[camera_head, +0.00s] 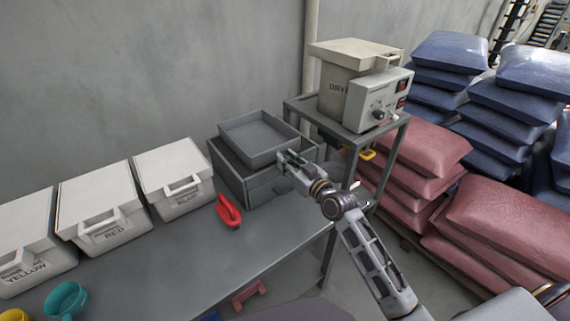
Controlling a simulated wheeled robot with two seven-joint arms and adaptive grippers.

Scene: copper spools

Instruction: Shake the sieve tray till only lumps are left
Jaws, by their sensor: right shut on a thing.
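The grey sieve tray (257,156) sits on top of a dark grey box (232,180) with a handled front, at the far end of the table. The tray looks slightly askew on the box. My right gripper (284,160) comes in from the right and is shut on the tray's right side. The fingertips are small and partly hidden against the rim. The tray floor looks plain dark grey; I cannot make out powder or lumps in it. My left gripper is not in view.
White lidded bins (100,213) line the table's (190,262) left back. A red scoop-like thing (229,211) lies before the box. A teal cup (65,300) is front left. A dryer (350,80) stands on a rack right, beside red sacks (480,215) and blue sacks (448,50).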

